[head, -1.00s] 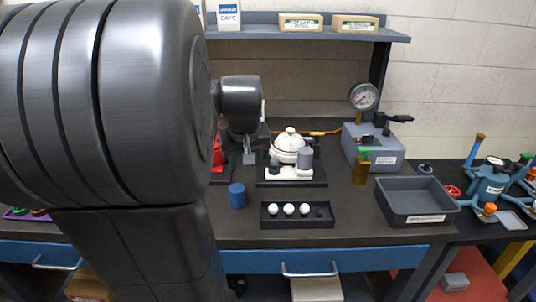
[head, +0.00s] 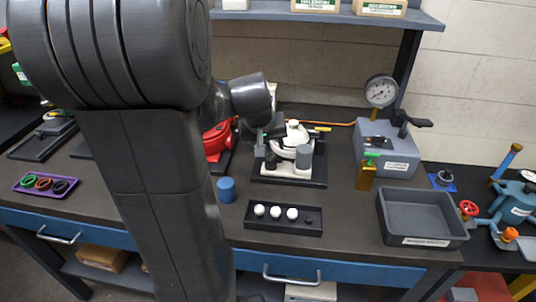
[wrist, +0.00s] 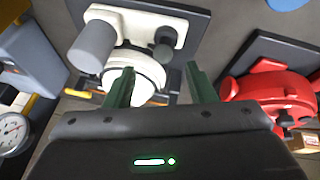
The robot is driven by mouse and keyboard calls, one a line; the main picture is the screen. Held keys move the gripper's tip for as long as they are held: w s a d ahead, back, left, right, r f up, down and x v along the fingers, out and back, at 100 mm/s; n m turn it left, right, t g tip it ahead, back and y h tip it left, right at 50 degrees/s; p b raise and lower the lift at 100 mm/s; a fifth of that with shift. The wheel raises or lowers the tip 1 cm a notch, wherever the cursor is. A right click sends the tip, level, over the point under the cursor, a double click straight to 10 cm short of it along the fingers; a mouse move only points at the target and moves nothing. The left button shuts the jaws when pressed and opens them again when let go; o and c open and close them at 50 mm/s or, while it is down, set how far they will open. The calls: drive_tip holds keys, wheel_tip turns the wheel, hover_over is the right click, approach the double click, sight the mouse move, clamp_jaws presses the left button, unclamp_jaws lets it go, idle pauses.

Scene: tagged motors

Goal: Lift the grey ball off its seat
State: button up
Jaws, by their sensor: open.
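A small dark grey ball (wrist: 163,52) shows in the wrist view beside a dark knob on a white valve body (wrist: 135,24). It appears to sit low against the body, but its seat is hard to make out. The white body (head: 281,168) stands on a black base plate in the head view, with a grey cylinder (head: 304,156) at its right. My gripper (wrist: 161,85) is open and empty, its two green fingers apart, with the white rounded part (wrist: 140,75) partly behind the left finger. The ball lies beyond the fingertips, between their lines.
A red device (head: 217,138) stands left of the white body. A blue cylinder (head: 226,190) and a black tray (head: 247,221) with three white balls are in front. A grey gauge block (head: 390,150) and grey bin (head: 420,215) stand right. A shelf (head: 270,15) runs behind.

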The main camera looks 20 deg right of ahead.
sight(270, 155)
drive_tip(key=shift+x, duration=2.7)
drive_tip(key=shift+a, duration=0.15)
drive_tip(key=shift+c, duration=0.4)
drive_tip(key=c, duration=1)
